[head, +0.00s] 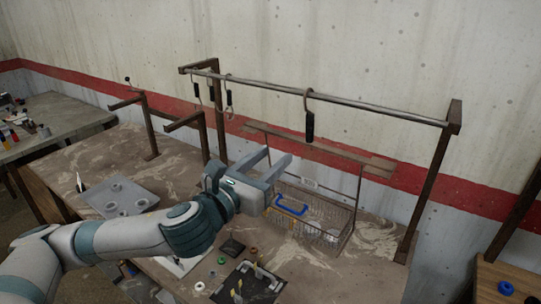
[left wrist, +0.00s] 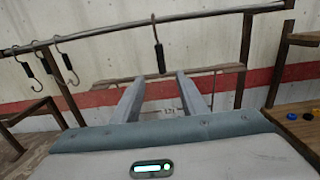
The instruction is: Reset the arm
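My left gripper (head: 272,168) is in the middle of the head view, above the table and just left of the wire basket. Its two fingers are apart with nothing between them; they also show apart in the left wrist view (left wrist: 155,95). A metal rail (head: 330,97) runs across the rack behind it. A hook with a black handle (head: 309,125) hangs near the rail's middle, and it shows beyond the fingers in the left wrist view (left wrist: 159,55). More black-handled hooks (head: 229,97) hang at the rail's left end. My right gripper is not in view.
A wire basket (head: 335,232) holding a blue-handled item (head: 291,206) stands right of my gripper. A grey tray (head: 100,197) lies on the left. Small parts and a black tray (head: 262,288) lie in front. Rack posts (head: 428,195) stand at the right.

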